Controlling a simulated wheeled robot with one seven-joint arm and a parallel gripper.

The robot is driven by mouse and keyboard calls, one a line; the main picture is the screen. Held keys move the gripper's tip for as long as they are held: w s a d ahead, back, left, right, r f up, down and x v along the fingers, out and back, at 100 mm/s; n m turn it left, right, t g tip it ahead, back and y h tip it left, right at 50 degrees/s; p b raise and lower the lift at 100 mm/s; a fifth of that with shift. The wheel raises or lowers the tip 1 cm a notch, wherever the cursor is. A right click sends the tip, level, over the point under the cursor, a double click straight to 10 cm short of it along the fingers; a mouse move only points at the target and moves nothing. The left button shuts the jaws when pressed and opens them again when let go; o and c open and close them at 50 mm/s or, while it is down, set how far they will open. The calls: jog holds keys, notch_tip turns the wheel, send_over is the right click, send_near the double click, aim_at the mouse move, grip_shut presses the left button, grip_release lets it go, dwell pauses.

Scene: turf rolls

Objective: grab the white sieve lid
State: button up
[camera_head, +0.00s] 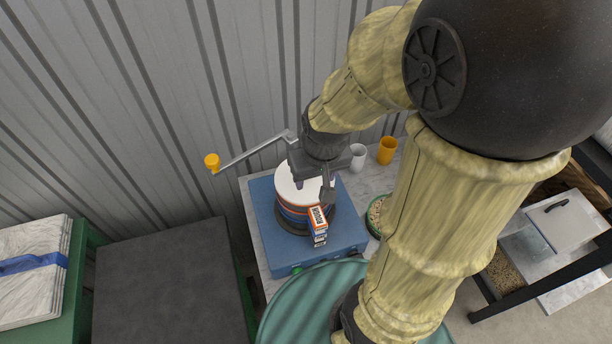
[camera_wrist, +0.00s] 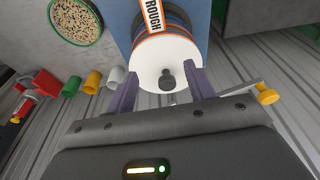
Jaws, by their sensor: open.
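The white sieve lid (camera_head: 295,183) is a round white disc on top of a stack of orange, blue and dark sieves (camera_head: 291,216) on a blue machine base (camera_head: 266,217). In the wrist view the lid (camera_wrist: 180,54) has a dark knob (camera_wrist: 167,79) at its middle. My gripper (camera_wrist: 163,88) is open, with one finger on each side of the knob, and holds nothing. In the head view my gripper (camera_head: 313,188) is over the lid and hides part of it. I cannot tell whether the fingers touch the lid.
A crank with a yellow knob (camera_head: 212,162) reaches out left. A white cup (camera_head: 357,157), a yellow cup (camera_head: 387,150) and a green-rimmed dish of grains (camera_head: 375,217) are to the right. A corrugated wall (camera_head: 130,110) is behind.

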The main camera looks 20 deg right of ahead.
jog(key=w+r+n+g, duration=0.1)
jog(key=w+r, duration=0.2)
jog(key=r, duration=0.2)
jog(key=w+r+n+g+b, duration=0.1)
jog(key=w+r, duration=0.3)
jog(key=r, duration=0.2)
jog(key=shift+a+r+n+g, duration=0.25)
jog(key=shift+a+n+g, duration=0.05)
jog(key=shift+a+n, duration=0.1)
notch_tip(320, 180, down, 12)
jog(key=shift+f+p, duration=0.15)
jog(key=shift+p, duration=0.75)
jog(key=shift+f, duration=0.1)
jog(key=f, duration=0.1)
jog(key=f+p, duration=0.1)
jog(key=f, duration=0.1)
jog(key=shift+w+d+f+p, duration=0.1)
jog(key=shift+d+f+p, duration=0.2)
jog(key=shift+f+p, duration=0.1)
jog(key=shift+f, duration=0.6)
